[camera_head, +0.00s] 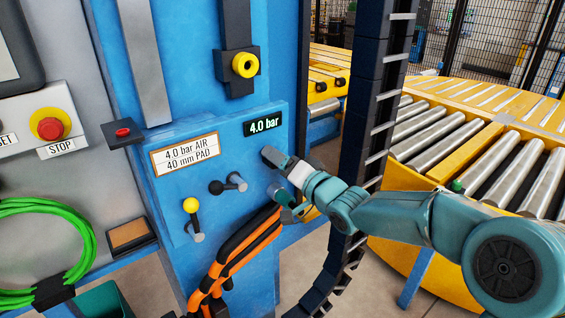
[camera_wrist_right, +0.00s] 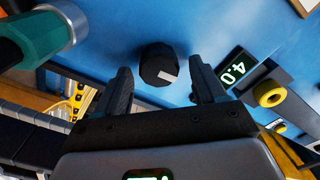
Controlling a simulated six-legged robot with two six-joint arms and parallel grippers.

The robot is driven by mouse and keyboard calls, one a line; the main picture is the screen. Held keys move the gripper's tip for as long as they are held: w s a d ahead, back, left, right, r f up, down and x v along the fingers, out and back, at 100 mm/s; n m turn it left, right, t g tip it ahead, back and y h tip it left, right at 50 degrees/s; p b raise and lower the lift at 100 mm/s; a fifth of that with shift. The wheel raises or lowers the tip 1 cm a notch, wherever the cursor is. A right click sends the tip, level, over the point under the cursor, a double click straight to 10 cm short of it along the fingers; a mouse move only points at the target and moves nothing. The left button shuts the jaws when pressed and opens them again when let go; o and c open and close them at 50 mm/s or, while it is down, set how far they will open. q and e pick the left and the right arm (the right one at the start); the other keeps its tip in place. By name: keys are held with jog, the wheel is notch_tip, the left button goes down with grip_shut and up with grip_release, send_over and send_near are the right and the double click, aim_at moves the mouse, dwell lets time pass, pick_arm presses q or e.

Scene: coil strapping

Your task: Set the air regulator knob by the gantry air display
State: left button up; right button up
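The gantry air display (camera_head: 263,126) reads 4.0 bar in green on the blue panel. It shows partly in the right wrist view (camera_wrist_right: 236,70). The regulator knob (camera_wrist_right: 158,66) is black and round with a white pointer mark, set on the blue panel. My right gripper (camera_head: 274,174) is at the panel just below the display and hides the knob in the head view. In the right wrist view its two fingers (camera_wrist_right: 160,78) stand apart on either side of the knob, with blue panel visible in both gaps. My left gripper is not in view.
A label (camera_head: 185,155) reads 4.0 bar AIR, 40 mm PAD. Black (camera_head: 215,187) and yellow (camera_head: 190,205) ball levers sit left of my right gripper. Orange-black hoses (camera_head: 240,245) hang below it. A cable chain (camera_head: 362,120) and roller conveyor (camera_head: 480,150) stand to the right.

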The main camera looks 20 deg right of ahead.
jog(key=shift+s+f, duration=0.1)
jog(key=shift+s, duration=0.05)
jog(key=b+v, duration=0.3)
jog(key=v, duration=1.3)
jog(key=shift+b, duration=0.3)
jog(key=shift+s, duration=0.1)
